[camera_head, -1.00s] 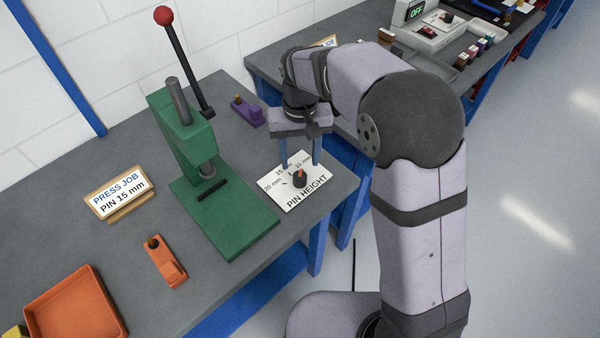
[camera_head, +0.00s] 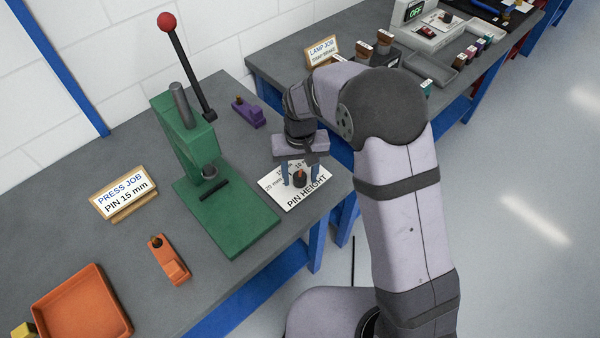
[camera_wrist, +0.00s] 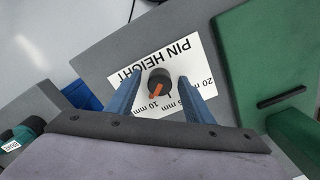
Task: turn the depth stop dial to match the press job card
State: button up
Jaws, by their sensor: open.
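The depth stop dial (camera_head: 299,178) is a dark round knob on a white "PIN HEIGHT" plate (camera_head: 292,203) at the bench's right end. In the wrist view the dial (camera_wrist: 159,78) shows an orange pointer aimed roughly at the 10 mm label. The 15 mm label is partly hidden by a finger, and the 20 mm label lies farther right. The press job card (camera_head: 123,194) reads "PRESS JOB PIN 15 mm". My gripper (camera_head: 300,177) is open, its blue fingers pointing down on either side of the dial; I cannot tell whether they touch it.
A green press (camera_head: 225,215) with a red-knobbed lever stands just left of the plate. A purple piece (camera_head: 248,112) lies behind it. An orange piece (camera_head: 168,260) and an orange tray (camera_head: 82,305) are at the front left. A second bench with a lamp job card (camera_head: 322,51) is behind.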

jog(key=c, duration=1.1)
jog(key=shift+o, duration=0.2)
jog(key=shift+n, duration=0.4)
jog(key=n, duration=0.4)
jog(key=shift+w, duration=0.1)
jog(key=shift+d+n, duration=0.1)
jog(key=shift+n, duration=2.4)
jog(key=o, duration=1.1)
jog(key=shift+c, duration=0.2)
